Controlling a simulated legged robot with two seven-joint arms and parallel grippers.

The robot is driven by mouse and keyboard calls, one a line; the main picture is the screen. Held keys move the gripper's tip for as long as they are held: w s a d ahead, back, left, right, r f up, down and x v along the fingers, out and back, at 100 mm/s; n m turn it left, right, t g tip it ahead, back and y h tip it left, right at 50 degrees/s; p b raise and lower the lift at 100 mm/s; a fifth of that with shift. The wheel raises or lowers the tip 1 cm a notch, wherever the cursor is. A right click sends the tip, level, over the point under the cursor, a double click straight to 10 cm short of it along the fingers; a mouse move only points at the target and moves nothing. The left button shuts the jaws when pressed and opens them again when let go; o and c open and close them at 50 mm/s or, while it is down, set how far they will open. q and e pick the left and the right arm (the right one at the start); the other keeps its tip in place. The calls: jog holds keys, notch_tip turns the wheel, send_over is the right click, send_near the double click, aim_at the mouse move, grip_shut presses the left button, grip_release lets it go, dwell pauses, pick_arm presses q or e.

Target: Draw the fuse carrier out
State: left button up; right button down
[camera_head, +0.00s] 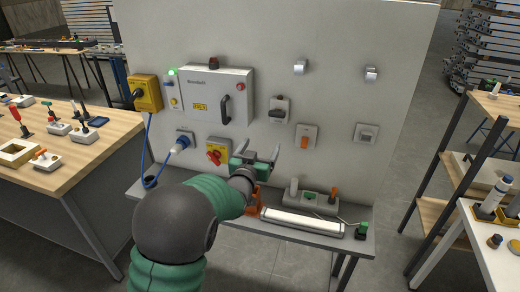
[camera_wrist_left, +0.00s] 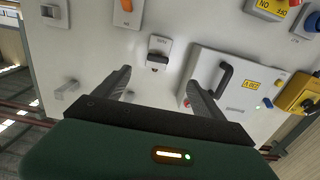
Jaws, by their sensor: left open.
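The fuse carrier (camera_head: 279,109) appears to be the small grey unit with a dark grip on the upright panel, right of the grey cabinet. It also shows in the left wrist view (camera_wrist_left: 158,55), upside down, between and beyond the fingers. It sits in its holder against the panel. My left gripper (camera_head: 262,149) is open and empty, in front of the panel and below the carrier in the head view. In the left wrist view its two fingers (camera_wrist_left: 158,80) point toward the panel, apart from the carrier. My right gripper is not in view.
The grey cabinet (camera_head: 203,92) with a black handle stands left of the carrier. An orange-lever switch (camera_head: 306,138) sits below right. A red-and-yellow rotary switch (camera_head: 217,152) and blue plug (camera_head: 181,143) are left of my gripper. A shelf (camera_head: 232,221) juts out below.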

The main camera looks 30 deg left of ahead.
pick_arm(q)
jog(key=shift+a, duration=0.15)
jog(key=b+v, duration=0.6)
jog(key=v, duration=1.1)
jog(key=shift+f, duration=0.1)
